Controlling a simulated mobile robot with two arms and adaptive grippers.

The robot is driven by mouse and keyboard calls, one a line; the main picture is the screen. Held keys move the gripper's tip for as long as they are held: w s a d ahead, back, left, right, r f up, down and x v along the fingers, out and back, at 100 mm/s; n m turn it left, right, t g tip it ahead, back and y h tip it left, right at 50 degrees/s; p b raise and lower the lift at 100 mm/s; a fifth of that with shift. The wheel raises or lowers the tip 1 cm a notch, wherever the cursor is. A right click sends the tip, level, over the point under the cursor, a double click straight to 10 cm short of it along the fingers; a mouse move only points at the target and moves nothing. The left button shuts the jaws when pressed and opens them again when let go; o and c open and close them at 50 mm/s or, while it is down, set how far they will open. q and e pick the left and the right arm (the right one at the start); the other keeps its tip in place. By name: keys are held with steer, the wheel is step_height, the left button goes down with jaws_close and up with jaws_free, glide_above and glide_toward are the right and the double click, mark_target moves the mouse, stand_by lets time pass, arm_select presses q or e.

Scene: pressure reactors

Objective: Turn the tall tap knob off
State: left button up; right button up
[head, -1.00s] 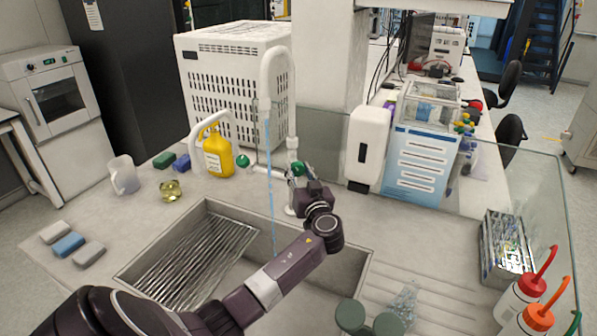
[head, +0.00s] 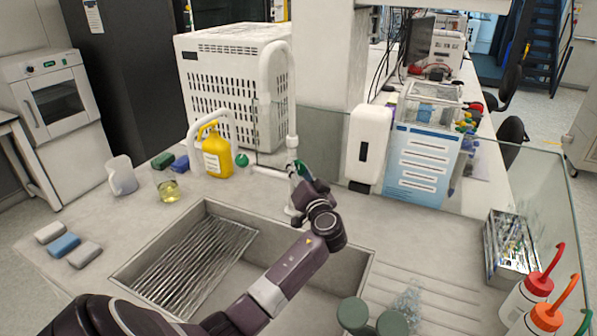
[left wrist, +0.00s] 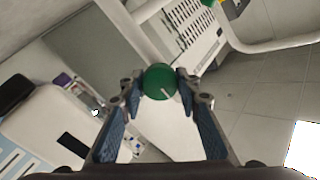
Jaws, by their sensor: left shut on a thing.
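The tall tap (head: 291,100) is a white pipe with a high curved neck behind the sink. No water stream shows below its spout. Its green knob (left wrist: 159,81) sits between the fingertips of my left gripper (left wrist: 160,88) in the left wrist view, with a pale line on its face. My left gripper is shut on the knob; in the head view the gripper (head: 300,172) is at the tap's post and mostly hides the knob. My right gripper is not in view.
The sink (head: 317,277) lies below my left arm. A shorter tap with a green knob (head: 242,160) and a yellow bottle (head: 216,155) stand to the left. A soap dispenser (head: 367,145) and a glass panel (head: 325,135) are close on the right.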

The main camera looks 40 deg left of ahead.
arm_select(q)
steer(key=o, duration=1.2)
steer(key=v, duration=1.2)
steer(key=shift+w, duration=0.1)
